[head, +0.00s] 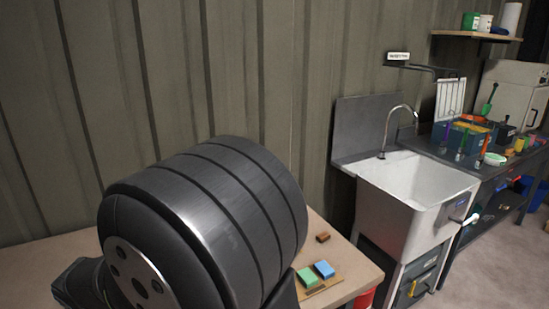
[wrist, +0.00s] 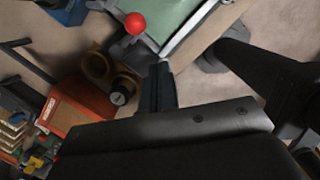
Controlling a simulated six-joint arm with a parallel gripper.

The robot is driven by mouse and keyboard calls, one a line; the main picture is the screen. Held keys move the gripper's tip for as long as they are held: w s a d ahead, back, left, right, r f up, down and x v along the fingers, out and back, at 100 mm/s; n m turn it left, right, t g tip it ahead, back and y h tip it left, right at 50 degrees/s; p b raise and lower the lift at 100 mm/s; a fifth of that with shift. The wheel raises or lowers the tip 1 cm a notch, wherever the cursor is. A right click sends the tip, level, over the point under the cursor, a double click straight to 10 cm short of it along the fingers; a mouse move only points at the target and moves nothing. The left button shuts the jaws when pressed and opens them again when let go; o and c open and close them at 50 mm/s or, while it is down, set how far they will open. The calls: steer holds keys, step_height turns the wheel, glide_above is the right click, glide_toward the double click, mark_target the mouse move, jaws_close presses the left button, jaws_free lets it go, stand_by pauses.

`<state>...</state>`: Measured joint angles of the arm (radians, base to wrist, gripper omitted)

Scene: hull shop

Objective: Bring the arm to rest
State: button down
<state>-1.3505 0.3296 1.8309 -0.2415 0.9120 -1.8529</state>
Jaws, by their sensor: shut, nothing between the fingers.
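A large dark cylindrical link of my arm (head: 215,215) fills the lower left of the head view and hides part of the bench behind it. My gripper (wrist: 160,70) shows in the wrist view, with its dark fingers together and nothing between them. It points out over the floor area, apart from the things seen below. The gripper does not show in the head view.
On the wooden bench (head: 365,275) lie a green block (head: 307,277), a blue block (head: 324,269) and a brown block (head: 323,237). A white sink (head: 410,190) stands to the right. The wrist view shows a red knob (wrist: 135,23) and an orange-red box (wrist: 68,113).

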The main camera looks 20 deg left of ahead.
steer(key=s+a+m+g+h, duration=0.1)
steer(key=a+m, duration=0.4)
steer(key=m, duration=0.8)
steer(key=shift+s+f+h, duration=0.3)
steer(key=shift+s+h, duration=0.4)
steer(key=shift+s, duration=0.4)
